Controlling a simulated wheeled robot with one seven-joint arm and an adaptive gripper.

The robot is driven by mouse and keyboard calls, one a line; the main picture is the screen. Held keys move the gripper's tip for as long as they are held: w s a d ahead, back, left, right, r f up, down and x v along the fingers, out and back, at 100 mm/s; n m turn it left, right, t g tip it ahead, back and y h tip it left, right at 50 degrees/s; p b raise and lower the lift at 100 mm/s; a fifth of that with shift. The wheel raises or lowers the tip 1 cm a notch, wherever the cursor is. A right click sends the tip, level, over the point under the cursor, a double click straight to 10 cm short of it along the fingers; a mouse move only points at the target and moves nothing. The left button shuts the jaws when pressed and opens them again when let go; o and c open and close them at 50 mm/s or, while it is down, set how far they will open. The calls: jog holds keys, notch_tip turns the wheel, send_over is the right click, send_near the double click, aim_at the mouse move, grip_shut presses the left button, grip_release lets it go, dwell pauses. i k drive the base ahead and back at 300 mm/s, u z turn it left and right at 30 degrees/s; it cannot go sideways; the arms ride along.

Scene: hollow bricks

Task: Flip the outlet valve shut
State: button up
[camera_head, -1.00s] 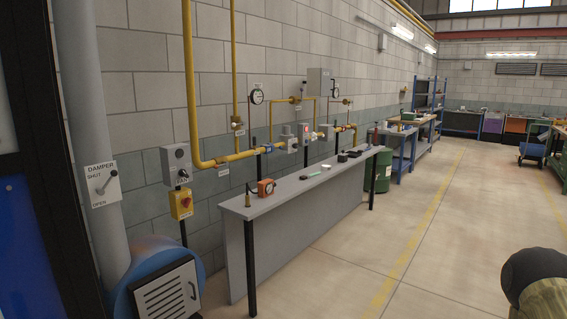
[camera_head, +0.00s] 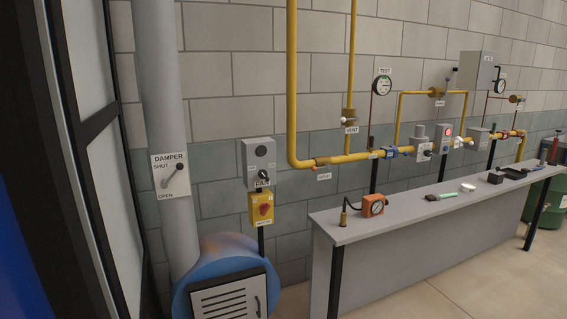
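A yellow gas pipe (camera_head: 350,158) runs along the block wall above a grey bench, with several valves and fittings on it. A blue fitting (camera_head: 391,152) sits on the pipe right of the first bend. A small white tag (camera_head: 324,176) hangs under the pipe; its lettering is too small to read surely. A valve marked VENT (camera_head: 349,117) is on the upright branch. Farther right, more fittings (camera_head: 508,134) sit near the pipe's far end. I cannot tell which one is the outlet valve or how its handle stands. My gripper is not in view.
The grey bench (camera_head: 335,230) stands below the pipe, with an orange gauge (camera_head: 373,205) and small items on it. A blue round unit (camera_head: 222,262), a damper plate (camera_head: 171,176) and a yellow switch box (camera_head: 262,209) are left. Floor shows at lower right.

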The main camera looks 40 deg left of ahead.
aim_at(328, 165)
jog(key=u, duration=0.45)
jog(key=i, duration=0.65)
jog(key=u, duration=0.5)
jog(key=k, duration=0.65)
jog(key=u, duration=0.65)
jog(key=i, duration=1.25)
jog(key=z, duration=0.3)
